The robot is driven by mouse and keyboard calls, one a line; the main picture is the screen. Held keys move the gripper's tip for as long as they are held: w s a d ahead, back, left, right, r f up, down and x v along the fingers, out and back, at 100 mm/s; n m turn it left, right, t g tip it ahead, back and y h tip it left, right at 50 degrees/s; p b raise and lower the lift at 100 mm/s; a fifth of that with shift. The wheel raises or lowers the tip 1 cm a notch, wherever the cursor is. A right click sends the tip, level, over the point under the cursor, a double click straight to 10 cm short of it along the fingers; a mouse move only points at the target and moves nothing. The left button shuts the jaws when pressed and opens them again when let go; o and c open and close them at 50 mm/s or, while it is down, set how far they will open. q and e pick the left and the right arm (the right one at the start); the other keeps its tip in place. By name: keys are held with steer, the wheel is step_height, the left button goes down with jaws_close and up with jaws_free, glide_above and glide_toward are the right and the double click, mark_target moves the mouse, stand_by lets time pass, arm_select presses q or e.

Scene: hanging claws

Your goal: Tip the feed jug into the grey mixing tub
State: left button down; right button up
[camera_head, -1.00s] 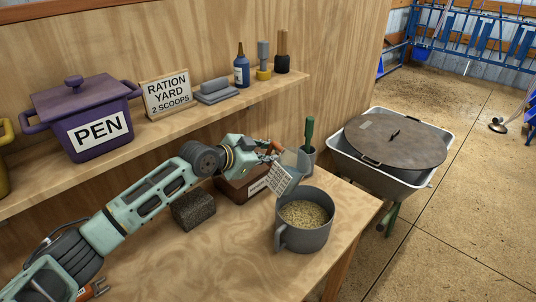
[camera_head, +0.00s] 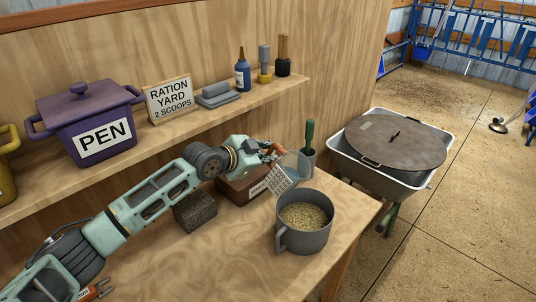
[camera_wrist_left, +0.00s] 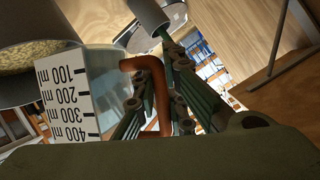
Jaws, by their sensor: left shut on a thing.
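My left gripper (camera_head: 262,152) is shut on the brown handle (camera_wrist_left: 152,90) of the feed jug (camera_head: 292,177), which it holds above the bench. The jug is clear and bluish with a white measuring label, and it is tilted. In the left wrist view the jug (camera_wrist_left: 108,68) shows its scale of ml marks; I cannot tell what is inside it. The grey mixing tub (camera_head: 290,240) stands on the bench just in front and to the right of the jug, with pale grain in it. The tub (camera_wrist_left: 25,92) also shows at the left of the wrist view.
A grey cup (camera_head: 306,167) with a green-handled tool stands behind the jug. A brown box (camera_head: 235,190) and a dark block (camera_head: 195,211) sit beneath my arm. A purple PEN pot (camera_head: 88,120) is on the shelf. A lidded barrow (camera_head: 340,150) stands beyond the bench.

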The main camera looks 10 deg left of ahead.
arm_select(q)
steer(key=shift+r, duration=0.15)
steer(key=shift+r+p, duration=0.25)
steer(key=shift+p, duration=0.35)
steer(key=shift+m+y, duration=0.3)
steer(key=shift+s+d+r+m+t+p, duration=0.15)
steer(key=shift+r+m+t+p, duration=0.2)
steer(key=shift+p, duration=0.3)
steer(key=shift+d+r, duration=0.1)
steer(key=shift+r, duration=0.05)
steer(key=shift+r+m+y+p, duration=0.15)
steer(key=shift+m+y+p, duration=0.25)
steer(key=shift+m, duration=0.05)
